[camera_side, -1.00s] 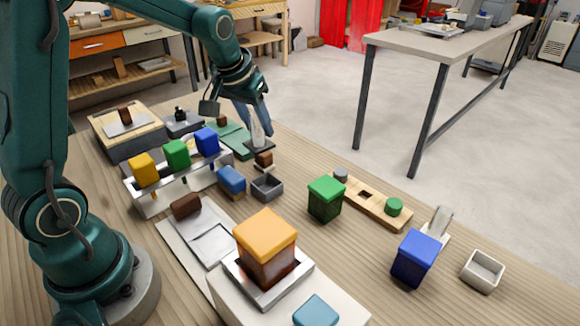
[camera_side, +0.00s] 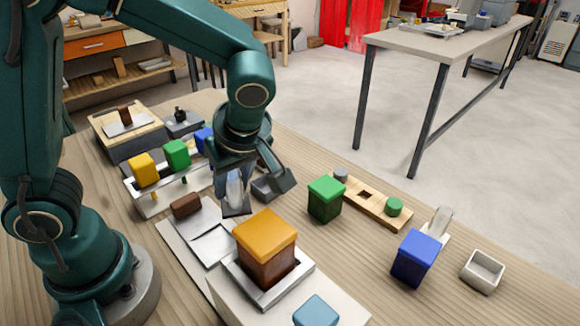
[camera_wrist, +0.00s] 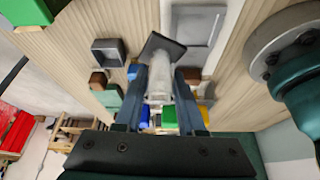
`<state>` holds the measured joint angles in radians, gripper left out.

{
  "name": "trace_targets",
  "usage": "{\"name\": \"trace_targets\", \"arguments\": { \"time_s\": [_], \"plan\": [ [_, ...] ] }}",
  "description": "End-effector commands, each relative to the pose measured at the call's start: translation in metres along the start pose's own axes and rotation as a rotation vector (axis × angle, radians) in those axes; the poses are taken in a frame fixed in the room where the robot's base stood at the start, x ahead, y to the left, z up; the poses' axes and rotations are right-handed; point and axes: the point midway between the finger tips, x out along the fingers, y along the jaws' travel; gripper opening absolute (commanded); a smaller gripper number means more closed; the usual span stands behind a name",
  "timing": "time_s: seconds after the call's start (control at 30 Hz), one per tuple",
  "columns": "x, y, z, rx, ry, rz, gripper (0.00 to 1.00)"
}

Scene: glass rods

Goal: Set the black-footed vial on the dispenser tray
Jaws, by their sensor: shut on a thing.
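The black-footed vial is a clear glass cylinder (camera_side: 235,188) with a flat black square foot, upright in the side view. My gripper (camera_side: 234,178) is shut on its glass, foot pointing down. In the wrist view the vial (camera_wrist: 160,82) stands between my two fingers (camera_wrist: 160,92), its dark foot beyond the tips. The foot appears near the plate's far edge; I cannot tell the exact gap. The plate also shows in the wrist view (camera_wrist: 197,28).
The orange-topped block (camera_side: 266,250) stands close to the plate's right, and a small brown block (camera_side: 186,206) to its left. A dark open box (camera_side: 264,189) is partly behind my gripper. A rack with coloured blocks (camera_side: 150,200) stands farther left. A green-topped block (camera_side: 325,200) stands right.

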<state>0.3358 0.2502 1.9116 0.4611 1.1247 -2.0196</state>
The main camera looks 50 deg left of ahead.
Motion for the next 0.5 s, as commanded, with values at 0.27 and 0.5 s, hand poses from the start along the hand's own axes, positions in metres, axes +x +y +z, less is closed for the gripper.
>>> {"name": "trace_targets", "arguments": {
  "time_s": [0.27,0.5],
  "plan": [
    [-0.004,-0.042,0.004,-0.369,-0.001,-0.165,0.0],
    [-0.002,-0.052,0.004,-0.473,-0.001,-0.211,0.0]
  ]
}}
